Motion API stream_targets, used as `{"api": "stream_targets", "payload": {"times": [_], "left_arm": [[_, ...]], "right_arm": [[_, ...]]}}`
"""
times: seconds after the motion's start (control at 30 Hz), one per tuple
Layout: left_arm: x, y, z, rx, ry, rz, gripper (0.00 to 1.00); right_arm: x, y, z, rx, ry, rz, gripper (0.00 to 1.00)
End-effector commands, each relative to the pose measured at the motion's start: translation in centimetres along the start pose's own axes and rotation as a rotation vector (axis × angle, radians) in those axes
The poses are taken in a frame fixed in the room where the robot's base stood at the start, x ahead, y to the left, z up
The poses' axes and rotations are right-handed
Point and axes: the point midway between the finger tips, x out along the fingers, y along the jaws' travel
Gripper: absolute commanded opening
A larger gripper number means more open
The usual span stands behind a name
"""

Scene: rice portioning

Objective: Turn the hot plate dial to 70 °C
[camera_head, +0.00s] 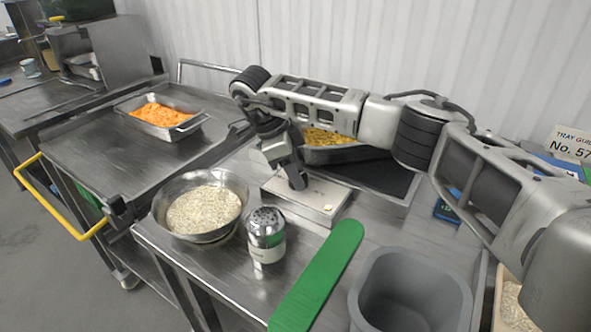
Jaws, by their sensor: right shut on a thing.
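The hot plate (333,212) stands on the steel table right of the picture's middle, with a light metal front panel and a dark top behind it. My right gripper (298,182) reaches in from the right and points down onto the front panel. It is shut at the panel, on the dial, which the fingers mostly hide. The dial's setting and any temperature marks cannot be read. My left gripper is not in view.
A metal tray of yellow food (345,155) sits on the hot plate behind my wrist. A rice bowl (163,222), a shaker (266,250), a green paddle (318,277) and a grey bin (370,287) stand in front. A tray of orange food (185,131) is on the left cart.

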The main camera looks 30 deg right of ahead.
Motion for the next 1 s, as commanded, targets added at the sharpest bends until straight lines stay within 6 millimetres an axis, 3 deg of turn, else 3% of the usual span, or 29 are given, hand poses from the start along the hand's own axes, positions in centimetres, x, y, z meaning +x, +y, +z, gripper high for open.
{"api": "stream_targets", "payload": {"times": [0.4, 0.93, 0.97, 1.0], "left_arm": [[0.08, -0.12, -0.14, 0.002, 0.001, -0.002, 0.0], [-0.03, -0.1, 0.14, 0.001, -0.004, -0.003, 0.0], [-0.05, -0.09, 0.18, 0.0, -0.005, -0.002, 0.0], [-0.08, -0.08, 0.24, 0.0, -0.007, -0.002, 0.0]], "right_arm": [[-0.12, -0.19, -0.03, 0.168, -0.002, 0.066, 0.14], [-0.12, -0.18, 0.0, 0.186, -0.003, 0.074, 0.14], [-0.12, -0.18, 0.0, 0.186, -0.003, 0.074, 0.42], [-0.11, -0.18, 0.0, 0.186, -0.003, 0.074, 0.53]]}}
